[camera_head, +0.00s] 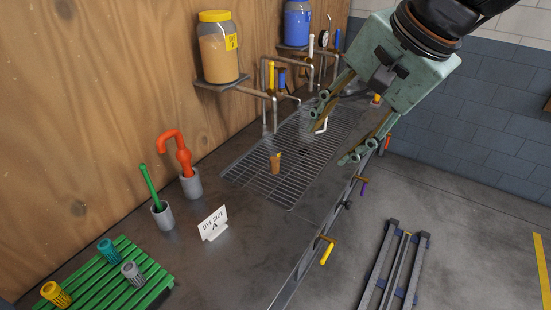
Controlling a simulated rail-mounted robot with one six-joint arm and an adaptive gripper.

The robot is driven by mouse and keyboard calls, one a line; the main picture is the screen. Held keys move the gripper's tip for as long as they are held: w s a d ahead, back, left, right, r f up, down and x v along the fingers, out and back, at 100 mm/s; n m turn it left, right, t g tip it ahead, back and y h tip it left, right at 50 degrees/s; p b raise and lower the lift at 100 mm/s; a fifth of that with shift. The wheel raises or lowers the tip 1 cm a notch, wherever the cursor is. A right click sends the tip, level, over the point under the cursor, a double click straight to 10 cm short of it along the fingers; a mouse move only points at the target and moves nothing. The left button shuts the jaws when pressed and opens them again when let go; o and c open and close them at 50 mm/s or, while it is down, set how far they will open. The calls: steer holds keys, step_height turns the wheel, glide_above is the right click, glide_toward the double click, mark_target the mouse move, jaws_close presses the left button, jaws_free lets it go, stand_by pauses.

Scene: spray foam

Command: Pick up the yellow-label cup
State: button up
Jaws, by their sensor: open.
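My gripper (336,137), pale green, hangs open over the right part of the metal grate (248,182), its two fingers spread wide and nothing visibly held. A small tan-orange cup (275,163) stands on the grate, to the left of the fingers and apart from them. A ribbed yellow cup-like piece (55,293) lies on the green slatted rack (150,291) at the lower left, far from my gripper. I cannot make out a yellow label on either. A small tan and white item (321,124) shows beside the upper finger, partly hidden.
The rack also holds teal (107,250) and grey (132,272) pieces. A yellow-lidded jar (219,50) and a blue jar (296,24) stand on wall shelves above pipes. Grey holders with green (150,188) and orange-red (176,153) tools and a white sign (212,223) stand left of the grate.

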steer(key=w+a+f+m+y, duration=0.1)
steer(key=w+a+m, duration=0.1)
steer(key=w, duration=0.3)
steer(key=w+a+f+m, duration=0.2)
steer(key=w+m, duration=0.1)
steer(key=w, duration=0.2)
steer(key=m+h+p, duration=0.1)
steer(key=m+p, duration=0.3)
steer(key=m, duration=1.1)
glide_above(278, 155)
steer(key=s+d, duration=0.3)
steer(key=s, duration=0.1)
step_height(278, 155, down, 24)
steer(key=shift+t, duration=0.4)
steer(key=shift+w+a+f, duration=0.15)
steer(key=shift+b+x, duration=1.35)
steer(key=shift+x, duration=2.6)
steer(key=shift+a+f, duration=0.1)
steer(key=shift+f, duration=0.1)
steer(key=shift+w+f, duration=0.1)
